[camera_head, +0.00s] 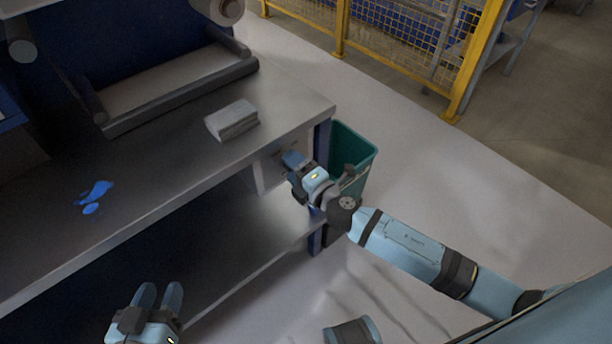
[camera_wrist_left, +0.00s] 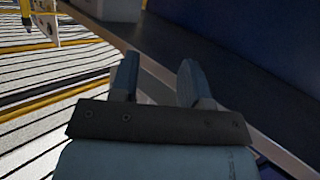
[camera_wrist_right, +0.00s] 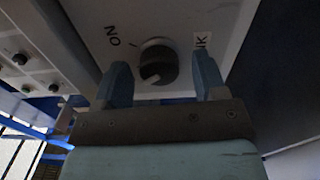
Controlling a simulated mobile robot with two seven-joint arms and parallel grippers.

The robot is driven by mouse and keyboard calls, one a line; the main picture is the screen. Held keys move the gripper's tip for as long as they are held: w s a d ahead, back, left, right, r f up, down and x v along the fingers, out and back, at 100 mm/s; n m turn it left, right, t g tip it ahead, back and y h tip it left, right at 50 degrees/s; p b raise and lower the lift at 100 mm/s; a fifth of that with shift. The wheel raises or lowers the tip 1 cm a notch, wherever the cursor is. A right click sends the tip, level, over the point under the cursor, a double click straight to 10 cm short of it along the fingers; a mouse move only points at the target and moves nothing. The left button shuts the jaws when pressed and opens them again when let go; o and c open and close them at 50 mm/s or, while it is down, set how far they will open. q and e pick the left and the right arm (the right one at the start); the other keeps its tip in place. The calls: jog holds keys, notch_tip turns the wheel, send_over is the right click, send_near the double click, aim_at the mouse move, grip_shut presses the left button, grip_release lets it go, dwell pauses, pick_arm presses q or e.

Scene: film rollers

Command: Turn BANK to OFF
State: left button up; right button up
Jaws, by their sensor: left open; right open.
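The BANK knob (camera_wrist_right: 157,63) is a dark round knob on a light grey panel (camera_wrist_right: 200,20) in the right wrist view. "ON" shows to its left, and a label ending in "NK", partly covered by a finger, to its right. My right gripper (camera_wrist_right: 163,85) is open, with one finger on each side of the knob; I cannot tell if they touch it. In the head view my right gripper (camera_head: 293,160) is at the control box (camera_head: 270,172) under the bench's corner, hiding the knob. My left gripper (camera_head: 158,292) is open and empty, low at the front left; it also shows in the left wrist view (camera_wrist_left: 158,80).
The metal bench (camera_head: 170,165) has a grey stack (camera_head: 232,120) near its corner and blue patches (camera_head: 95,195) on top. A green bin (camera_head: 352,150) stands beside the bench. A yellow fence (camera_head: 400,45) is behind. Floor at right is clear.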

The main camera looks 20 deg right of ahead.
pick_arm(q)
jog(key=shift+w+d+r+t+h+b, duration=0.2)
jog(key=shift+d+r+t+b, duration=0.1)
jog(key=shift+r, duration=0.2)
jog(key=shift+w+d+r+t+h+b, duration=0.1)
jog(key=shift+d+r+t+h+b, duration=0.15)
jog(key=shift+r, duration=0.25)
pick_arm(e)
jog(key=v, duration=1.3)
jog(key=shift+s, duration=0.25)
pick_arm(q)
jog(key=shift+f, duration=0.1)
